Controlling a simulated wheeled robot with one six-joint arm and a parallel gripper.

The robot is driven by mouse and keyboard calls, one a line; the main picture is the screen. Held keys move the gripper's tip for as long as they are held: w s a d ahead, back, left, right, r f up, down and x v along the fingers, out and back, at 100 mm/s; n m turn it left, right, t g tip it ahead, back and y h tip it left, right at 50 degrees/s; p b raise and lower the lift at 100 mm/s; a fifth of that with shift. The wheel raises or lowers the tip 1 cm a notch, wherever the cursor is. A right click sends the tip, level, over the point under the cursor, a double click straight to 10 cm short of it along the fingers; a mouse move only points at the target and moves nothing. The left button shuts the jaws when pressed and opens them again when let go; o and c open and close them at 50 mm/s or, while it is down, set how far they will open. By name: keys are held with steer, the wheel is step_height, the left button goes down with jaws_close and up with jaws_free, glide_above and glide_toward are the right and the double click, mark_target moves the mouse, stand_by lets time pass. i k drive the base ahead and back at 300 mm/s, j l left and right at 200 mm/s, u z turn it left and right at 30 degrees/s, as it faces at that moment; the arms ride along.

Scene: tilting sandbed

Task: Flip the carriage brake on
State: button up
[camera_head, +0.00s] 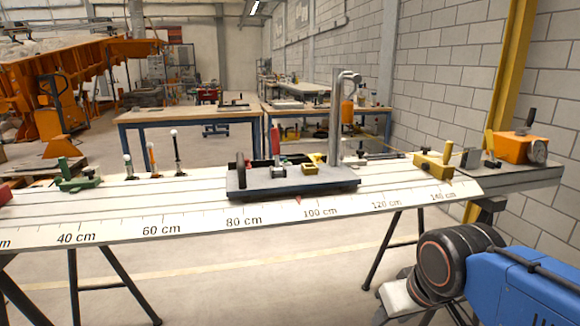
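The carriage (262,187) is a dark grey plate on the long white track (200,211), near the 80 to 100 cm marks. A black upright disc (240,168) stands at its left end. A red and green part (276,150) and yellow parts (312,161) sit near its middle. A tall grey metal post (335,115) with a hooked top rises at its right. I cannot tell which small part is the brake or how it is set. My blue and black arm shows at the lower right, apart from the carriage; my gripper's fingers are not visible.
Left on the track are a green clamp (77,180) and thin pins (176,152). At the right end are a yellow block (433,163) and an orange box with a dial (520,147). Black trestle legs (395,240) stand below. Workbenches (190,116) are behind.

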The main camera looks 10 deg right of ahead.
mark_target(274, 132)
steer(key=j+z, duration=0.1)
steer(key=j, duration=0.65)
steer(key=j+z, duration=0.15)
steer(key=j, duration=0.6)
steer(key=j+z, duration=0.1)
steer(key=j, duration=0.65)
steer(key=j+z, duration=0.15)
steer(key=j, duration=0.55)
steer(key=k+j+z, duration=0.1)
steer(key=j, duration=0.65)
steer(key=k, duration=0.05)
